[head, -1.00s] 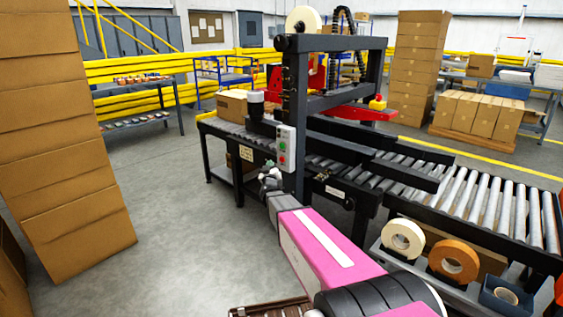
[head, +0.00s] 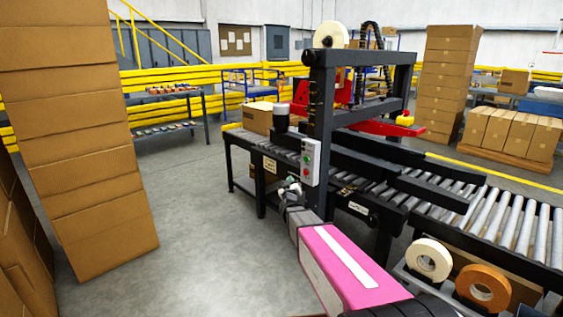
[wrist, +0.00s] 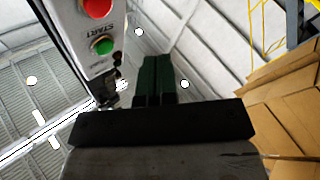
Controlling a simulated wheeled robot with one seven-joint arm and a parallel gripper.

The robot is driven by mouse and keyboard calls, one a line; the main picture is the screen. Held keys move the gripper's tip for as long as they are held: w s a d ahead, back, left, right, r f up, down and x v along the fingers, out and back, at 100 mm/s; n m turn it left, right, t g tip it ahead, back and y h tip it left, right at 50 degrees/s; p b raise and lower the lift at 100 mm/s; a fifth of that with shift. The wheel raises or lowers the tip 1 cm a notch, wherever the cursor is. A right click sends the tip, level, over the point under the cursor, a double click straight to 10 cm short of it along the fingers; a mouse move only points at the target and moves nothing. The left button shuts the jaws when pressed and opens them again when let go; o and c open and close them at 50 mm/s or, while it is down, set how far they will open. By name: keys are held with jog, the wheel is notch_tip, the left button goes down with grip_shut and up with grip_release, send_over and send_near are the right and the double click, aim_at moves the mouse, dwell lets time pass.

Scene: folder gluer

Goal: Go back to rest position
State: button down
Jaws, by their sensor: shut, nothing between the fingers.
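My gripper (head: 290,184) is at the end of my pink arm, beside the machine's dark post and just below and left of the grey control box (head: 309,163). In the wrist view my gripper (wrist: 156,75) shows dark green fingers close together, with nothing between them. The control box (wrist: 75,40) is near on the left there, with a red button (wrist: 97,8) and a green button (wrist: 103,46) marked START. I cannot tell from the head view whether the fingers touch the box.
The dark taping machine (head: 322,120) and roller conveyor (head: 510,228) fill the right side. Tape rolls (head: 429,260) sit at the lower right. A tall stack of cartons (head: 75,130) stands at the left. Grey floor (head: 200,230) is open between them.

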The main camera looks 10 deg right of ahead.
jog(key=s+a+f+g+y, duration=0.1)
jog(key=s+f+g+y, duration=0.3)
jog(key=s+f+g, duration=0.8)
jog(key=s+d+f+m+g, duration=0.1)
jog(key=s+g, duration=0.3)
jog(key=s, duration=0.7)
jog(key=s+d+f+m+g, duration=0.1)
jog(key=s+g, duration=0.3)
jog(key=s, duration=0.7)
jog(key=shift+s+d+f+m+g+h, duration=0.3)
jog(key=shift+s+d+m+h, duration=0.1)
jog(key=shift+d+m, duration=0.4)
